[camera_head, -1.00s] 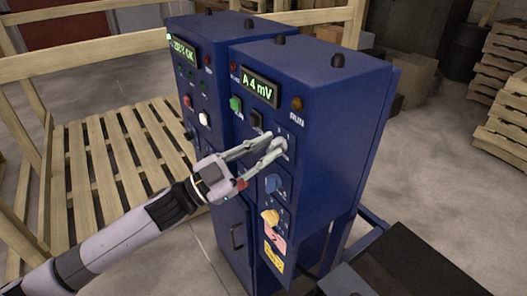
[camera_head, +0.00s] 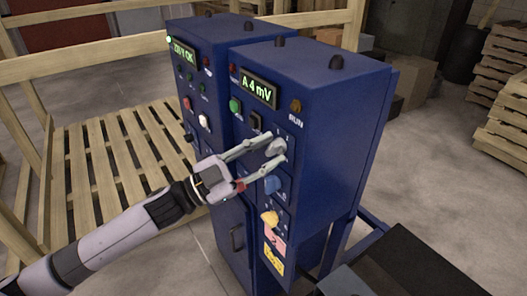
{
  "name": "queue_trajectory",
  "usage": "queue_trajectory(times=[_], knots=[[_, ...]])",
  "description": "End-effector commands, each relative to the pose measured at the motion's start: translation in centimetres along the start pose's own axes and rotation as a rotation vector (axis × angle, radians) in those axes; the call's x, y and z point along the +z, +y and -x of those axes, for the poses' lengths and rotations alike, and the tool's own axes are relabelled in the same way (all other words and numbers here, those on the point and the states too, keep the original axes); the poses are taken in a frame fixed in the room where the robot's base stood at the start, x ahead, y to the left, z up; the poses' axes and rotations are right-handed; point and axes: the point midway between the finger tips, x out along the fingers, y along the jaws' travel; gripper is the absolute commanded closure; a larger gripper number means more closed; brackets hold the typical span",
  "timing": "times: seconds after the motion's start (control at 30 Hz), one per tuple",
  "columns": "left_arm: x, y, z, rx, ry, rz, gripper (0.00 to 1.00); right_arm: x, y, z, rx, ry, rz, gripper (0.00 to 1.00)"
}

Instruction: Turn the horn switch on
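The blue detector cabinet (camera_head: 335,130) stands in the middle. Its front panel has a grey rotary switch (camera_head: 276,147), a blue knob (camera_head: 273,184) below it and a yellow knob (camera_head: 269,217) lower still. The labels are too small to read, so I cannot tell by text which is the horn switch. My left gripper (camera_head: 278,149) is open, with one finger above and one below the grey switch. I cannot tell whether the fingers touch it. My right gripper is not in view.
A green button (camera_head: 235,105) and a black switch (camera_head: 256,121) sit above the grey switch, under a display (camera_head: 259,88) reading "A 4 mV". A second blue cabinet part adjoins on the left. A wooden pallet (camera_head: 95,170) lies left; a dark conveyor (camera_head: 410,265) is front right.

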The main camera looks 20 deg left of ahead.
Motion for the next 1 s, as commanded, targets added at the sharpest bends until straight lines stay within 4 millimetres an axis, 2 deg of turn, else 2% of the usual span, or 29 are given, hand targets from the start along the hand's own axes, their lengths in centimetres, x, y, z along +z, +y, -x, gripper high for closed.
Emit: queue_trajectory(times=[0.3, 0.47, 1.0], knots=[[0.0, -0.1, 0.1, -0.003, -0.001, -0.001, 0.68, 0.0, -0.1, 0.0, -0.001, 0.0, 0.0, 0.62], [0.1, -0.1, 1.0, -0.003, -0.003, 0.002, 0.68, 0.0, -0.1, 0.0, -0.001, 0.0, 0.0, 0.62], [0.1, 0.1, 8.7, 0.0, -0.005, 0.003, 0.68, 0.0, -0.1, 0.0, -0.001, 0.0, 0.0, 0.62]])
